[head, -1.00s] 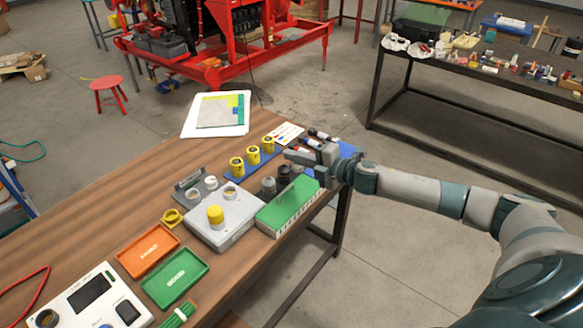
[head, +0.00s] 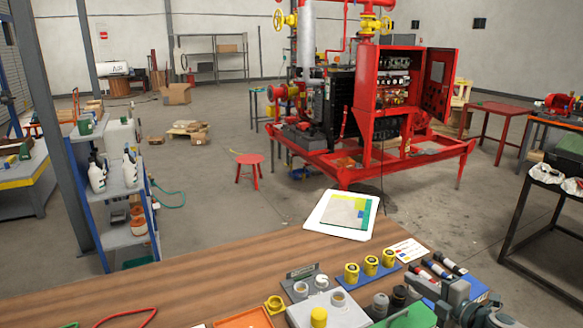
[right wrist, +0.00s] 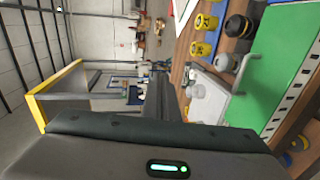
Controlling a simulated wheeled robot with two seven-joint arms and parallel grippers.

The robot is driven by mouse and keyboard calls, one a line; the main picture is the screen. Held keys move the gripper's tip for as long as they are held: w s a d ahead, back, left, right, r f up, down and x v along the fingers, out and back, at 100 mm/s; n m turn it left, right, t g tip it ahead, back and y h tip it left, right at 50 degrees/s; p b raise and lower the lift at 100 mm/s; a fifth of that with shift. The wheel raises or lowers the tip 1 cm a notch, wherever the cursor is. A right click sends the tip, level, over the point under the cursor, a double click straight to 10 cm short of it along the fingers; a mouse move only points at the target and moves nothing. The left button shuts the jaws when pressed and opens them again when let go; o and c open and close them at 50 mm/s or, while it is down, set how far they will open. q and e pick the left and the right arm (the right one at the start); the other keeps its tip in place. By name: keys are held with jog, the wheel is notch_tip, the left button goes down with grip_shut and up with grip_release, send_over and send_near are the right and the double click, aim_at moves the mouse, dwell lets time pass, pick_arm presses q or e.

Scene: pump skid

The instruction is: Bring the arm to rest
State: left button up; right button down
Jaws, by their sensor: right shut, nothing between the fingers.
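My right gripper (head: 436,294) is at the bottom right of the head view, shut and empty. It is above the bench's right end, over the green-topped block (head: 412,318) and near the dark round pieces behind it. In the right wrist view my gripper's dark body fills the bottom, and the green-topped block (right wrist: 268,70) lies to the right. My right arm beyond the gripper is mostly cut off by the frame's lower edge. My left gripper is in neither view.
The wooden bench (head: 215,285) holds yellow cups (head: 371,265) on a blue strip, a light grey fixture (head: 340,312), an orange tray (head: 243,319) and a paper sheet (head: 341,214). A red pump skid (head: 370,165) and red stool (head: 249,165) stand beyond, with open floor between.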

jog(key=s+a+f+m+g+h, duration=0.2)
jog(key=s+a+f+m+h, duration=0.2)
jog(key=s+a+f+m, duration=0.7)
jog(key=s+a+f+m+g+h, duration=0.1)
jog(key=s+f+m+g, duration=0.2)
jog(key=s, duration=0.8)
jog(key=s+a+f+m+g, duration=0.2)
jog(key=s+f+m+g, duration=0.1)
jog(key=s, duration=0.8)
jog(key=s+a+f+m+g+h, duration=0.1)
jog(key=s+f+m+g, duration=0.2)
jog(key=s, duration=0.8)
notch_tip(320, 180, down, 32)
jog(key=s+r+g+b, duration=0.1)
jog(key=b, duration=0.3)
jog(key=s+d+f+g+b, duration=0.1)
jog(key=s+d+f+b, duration=0.2)
jog(key=s+f, duration=1.5)
notch_tip(320, 180, down, 4)
jog(key=shift+d+r+n+g, duration=0.15)
jog(key=shift+r+n+g, duration=0.05)
jog(key=shift+n+g, duration=0.1)
jog(key=shift+s, duration=0.1)
